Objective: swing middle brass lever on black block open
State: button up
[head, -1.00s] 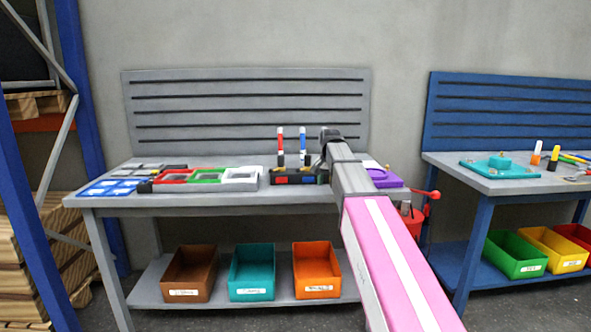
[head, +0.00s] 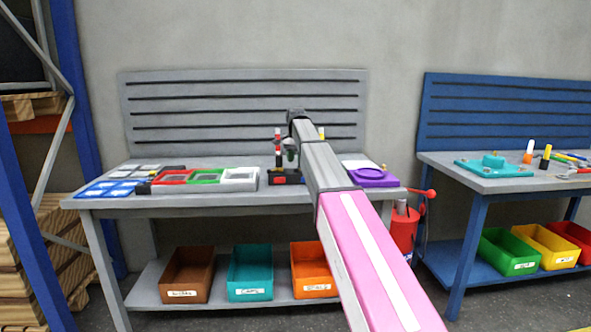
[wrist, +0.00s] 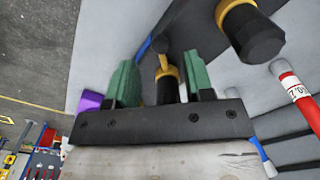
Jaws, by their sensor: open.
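The black block (head: 284,180) stands on the grey bench in the head view, its right part hidden by my arm. In the wrist view its dark surface (wrist: 190,30) runs across the top middle. A black post with a brass collar and a small brass lever (wrist: 163,63) shows between my two green fingers. A second black post with a brass collar (wrist: 250,32) stands to the right, outside the fingers. My gripper (wrist: 161,82) is open around the middle of that first post, with gaps on both sides; I cannot tell if it touches. In the head view my gripper (head: 290,152) is above the block.
A red and white marker (wrist: 292,88) lies right of the fingers in the wrist view. Left of the block is a white frame (head: 240,180); to its right is a purple fixture (head: 372,177). The slotted back panel (head: 200,115) rises behind.

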jog(key=shift+f, duration=2.1)
grip_shut()
